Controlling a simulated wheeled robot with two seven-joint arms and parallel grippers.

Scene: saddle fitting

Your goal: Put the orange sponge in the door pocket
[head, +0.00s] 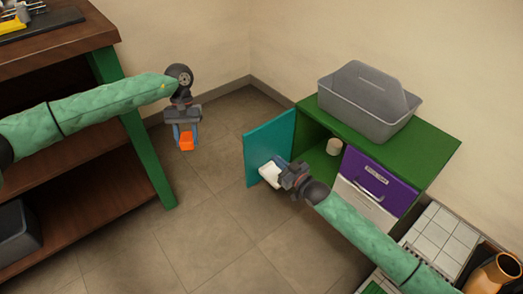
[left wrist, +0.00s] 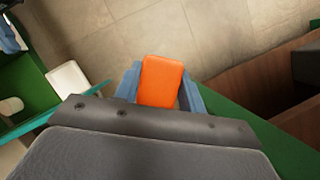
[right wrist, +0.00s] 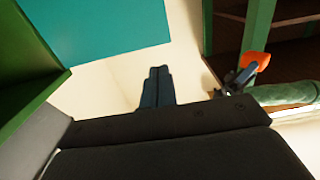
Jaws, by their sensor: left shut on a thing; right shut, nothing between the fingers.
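The orange sponge (head: 186,144) is held between the blue fingers of my left gripper (head: 184,135), above the floor and left of the open door. It fills the gap between those fingers in the left wrist view (left wrist: 161,82). The teal door (head: 262,142) of the green cabinet stands open. A white door pocket (head: 268,171) shows low on the door; it is a white block in the left wrist view (left wrist: 68,80). My right gripper (head: 283,174) is at the pocket, its fingers (right wrist: 158,86) shut and empty. I cannot tell whether they touch it.
The green cabinet (head: 435,145) carries a grey caddy (head: 365,115) and has a purple drawer (head: 375,185). A pale cup (head: 334,146) stands inside it. A brown bench with a green leg (head: 150,165) is at the left. The floor between bench and door is clear.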

